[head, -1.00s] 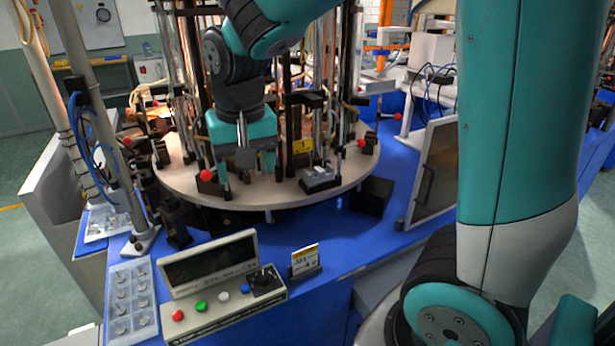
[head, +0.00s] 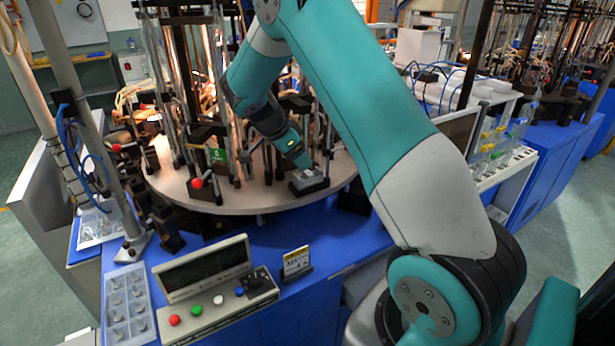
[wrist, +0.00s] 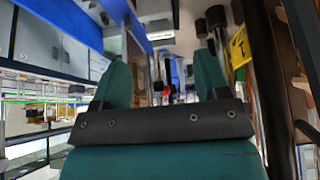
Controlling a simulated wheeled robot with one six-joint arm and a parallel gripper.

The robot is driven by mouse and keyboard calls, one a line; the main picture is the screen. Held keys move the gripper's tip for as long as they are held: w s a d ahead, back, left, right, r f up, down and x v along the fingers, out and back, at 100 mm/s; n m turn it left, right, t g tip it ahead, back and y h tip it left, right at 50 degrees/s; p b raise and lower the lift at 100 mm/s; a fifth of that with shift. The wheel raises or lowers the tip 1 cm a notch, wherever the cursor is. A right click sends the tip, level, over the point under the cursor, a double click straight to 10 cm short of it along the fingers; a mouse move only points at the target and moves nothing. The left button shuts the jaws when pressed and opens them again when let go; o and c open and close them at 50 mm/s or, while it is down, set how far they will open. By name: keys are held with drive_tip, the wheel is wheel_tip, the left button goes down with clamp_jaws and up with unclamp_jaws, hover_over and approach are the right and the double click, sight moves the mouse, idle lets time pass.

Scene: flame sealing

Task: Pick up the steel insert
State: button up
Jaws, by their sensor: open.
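A dark block (head: 309,187) sits on the front right of the round pale turntable (head: 240,200). A small silvery piece, apparently the steel insert (head: 313,176), shows on top of it, partly covered by my gripper. My gripper (head: 307,167) reaches down from the upper left, its tips just above or at the block; I cannot tell if they touch the piece. In the wrist view its two teal fingers (wrist: 160,65) stand apart, with nothing clearly seen held between them. The insert cannot be made out there.
Glass tubes and dark posts (head: 195,120) crowd the turntable close around my gripper. A yellow tag (wrist: 240,45) is close on the right in the wrist view. A control box (head: 215,285), a sign (head: 296,263) and a parts tray (head: 128,305) stand in front.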

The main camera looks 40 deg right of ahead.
sight(307, 172)
drive_tip(key=shift+p+x, duration=1.5)
drive_tip(key=shift+x, duration=2)
drive_tip(key=shift+w+a, duration=0.1)
drive_tip(key=shift+w, duration=0.05)
clamp_jaws()
